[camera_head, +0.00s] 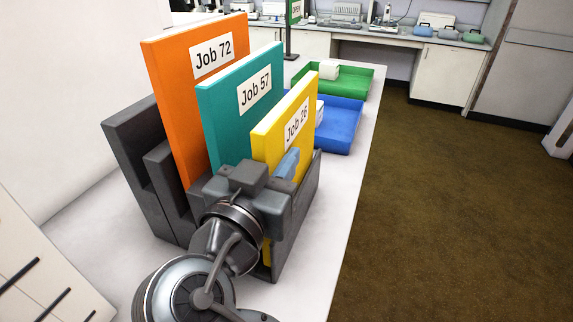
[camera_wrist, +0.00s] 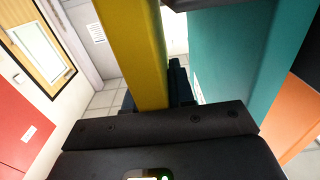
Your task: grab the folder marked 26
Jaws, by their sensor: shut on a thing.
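The yellow folder labelled Job 26 (camera_head: 272,142) stands upright in the front slot of a dark grey folder holder (camera_head: 298,212). My gripper (camera_head: 280,172) is at its near edge and is shut on it, with one bluish finger showing on its right face. In the wrist view the yellow folder (camera_wrist: 133,50) runs down between the dark fingers (camera_wrist: 150,95). The teal Job 57 folder (camera_head: 230,118) stands just behind it, and the orange Job 72 folder (camera_head: 180,100) behind that. My wrist hides the lower near part of the yellow folder.
The holder stands on a white bench (camera_head: 350,190). A blue tray (camera_head: 340,135) and a green tray (camera_head: 352,85) with small boxes lie beyond it. A white surface rises at the left. The brown floor on the right is open.

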